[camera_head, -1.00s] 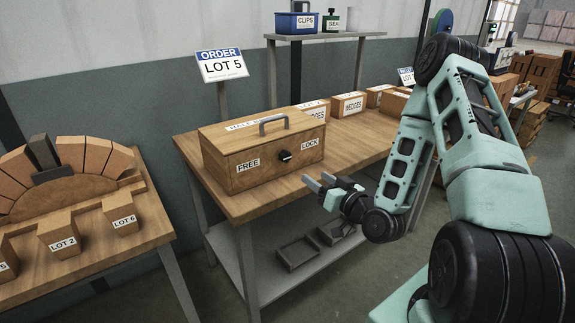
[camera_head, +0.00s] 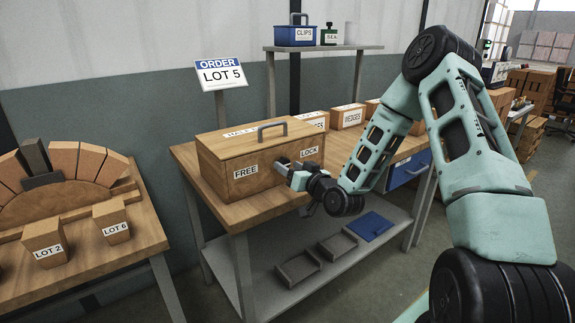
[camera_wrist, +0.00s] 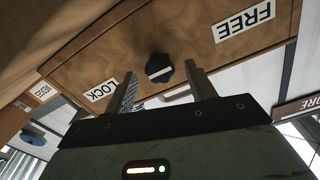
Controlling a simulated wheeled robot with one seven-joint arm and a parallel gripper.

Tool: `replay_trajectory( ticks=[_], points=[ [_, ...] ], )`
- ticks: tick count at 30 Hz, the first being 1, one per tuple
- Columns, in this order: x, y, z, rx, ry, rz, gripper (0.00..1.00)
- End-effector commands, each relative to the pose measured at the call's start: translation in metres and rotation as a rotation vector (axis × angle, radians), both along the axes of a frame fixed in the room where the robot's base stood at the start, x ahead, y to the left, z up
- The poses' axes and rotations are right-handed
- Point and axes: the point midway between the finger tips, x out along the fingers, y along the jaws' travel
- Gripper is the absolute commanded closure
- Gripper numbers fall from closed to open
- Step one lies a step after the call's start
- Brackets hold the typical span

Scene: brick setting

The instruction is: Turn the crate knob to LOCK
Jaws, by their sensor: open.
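The wooden crate (camera_head: 222,171) stands on the table, with a grey handle on its lid. Its front bears a FREE label (camera_head: 245,170) at left and a LOCK label (camera_head: 309,151) at right. In the wrist view, which shows the crate upside down, the black knob (camera_wrist: 159,68) sits between the FREE label (camera_wrist: 245,21) and the LOCK label (camera_wrist: 102,89). My gripper (camera_head: 279,165) is at the crate front and hides the knob in the head view. Its open fingers (camera_wrist: 161,78) point at the crate, one to each side of the knob; contact is not clear.
Several labelled boxes (camera_head: 347,116) stand behind the crate on the table. Grey trays (camera_head: 298,269) and a blue item (camera_head: 370,226) lie on the lower shelf. A second table with LOT blocks (camera_head: 113,221) is at left. An ORDER LOT 5 sign (camera_head: 220,75) stands behind.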

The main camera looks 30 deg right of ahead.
Motion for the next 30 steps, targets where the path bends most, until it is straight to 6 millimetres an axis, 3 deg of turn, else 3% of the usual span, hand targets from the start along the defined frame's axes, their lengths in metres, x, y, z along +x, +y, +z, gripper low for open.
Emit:
replay_trajectory(
  ticks=[6,14,19,20,30],
  points=[
    [0.016,0.001,0.0,-0.001,0.0,0.0,0.45],
    [0.017,0.001,0.0,0.0,0.0,0.0,0.45],
    [0.017,0.001,0.0,-0.001,0.0,0.0,0.86],
    [0.017,0.001,0.0,-0.001,0.0,0.0,0.9],
    [0.017,0.0,0.0,0.035,0.001,0.0,0.89]
  ],
)
